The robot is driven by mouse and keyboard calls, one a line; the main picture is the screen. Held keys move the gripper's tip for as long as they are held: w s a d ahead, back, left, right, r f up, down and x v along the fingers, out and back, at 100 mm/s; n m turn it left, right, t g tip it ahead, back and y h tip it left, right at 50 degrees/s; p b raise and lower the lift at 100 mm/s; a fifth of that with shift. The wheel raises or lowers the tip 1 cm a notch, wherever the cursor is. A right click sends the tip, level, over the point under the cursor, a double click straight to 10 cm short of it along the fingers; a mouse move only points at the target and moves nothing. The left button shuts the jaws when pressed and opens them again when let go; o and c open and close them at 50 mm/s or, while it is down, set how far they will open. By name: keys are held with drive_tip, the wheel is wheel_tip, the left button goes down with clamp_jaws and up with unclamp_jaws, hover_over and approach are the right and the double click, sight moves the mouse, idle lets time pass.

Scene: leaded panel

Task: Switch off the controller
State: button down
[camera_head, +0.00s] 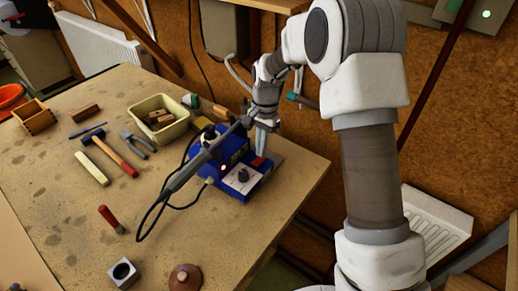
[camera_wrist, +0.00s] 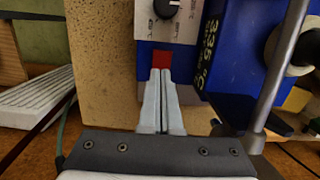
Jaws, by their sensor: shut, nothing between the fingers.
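The controller is a blue soldering station (camera_head: 233,190) near the table's right edge. Its pale front panel carries a black knob (camera_head: 243,175) and a red switch (camera_head: 259,162). In the wrist view the red switch (camera_wrist: 161,60) lies just beyond my fingertips, with the knob (camera_wrist: 167,8) above it. My gripper (camera_head: 262,152) points down over the switch end of the controller. In the wrist view my gripper (camera_wrist: 161,72) is shut and empty, its tips at the switch's lower edge. I cannot tell whether they touch it.
A soldering iron (camera_head: 190,170) lies across the controller in a holder, its black cable looping left. A beige bin (camera_head: 158,118), a hammer (camera_head: 110,153), pliers (camera_head: 138,144) and a red-handled tool (camera_head: 110,218) lie left. The table's front middle is mostly clear.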

wheel_tip(320, 180, up, 12)
drive_tip(key=w, duration=0.1)
drive_tip(key=shift+d+r+p, duration=0.25)
drive_tip(key=shift+d+p, duration=0.1)
drive_tip(key=shift+d, duration=0.05)
drive_tip(key=shift+w, duration=0.1)
drive_tip(key=s+f, duration=0.1)
drive_tip(key=f, duration=0.3)
drive_tip(key=a+f+b, duration=0.1)
drive_tip(key=f, duration=0.4)
drive_tip(key=s+f+b, duration=0.1)
drive_tip(key=f, duration=0.3)
drive_tip(key=shift+s+a+f, duration=0.3)
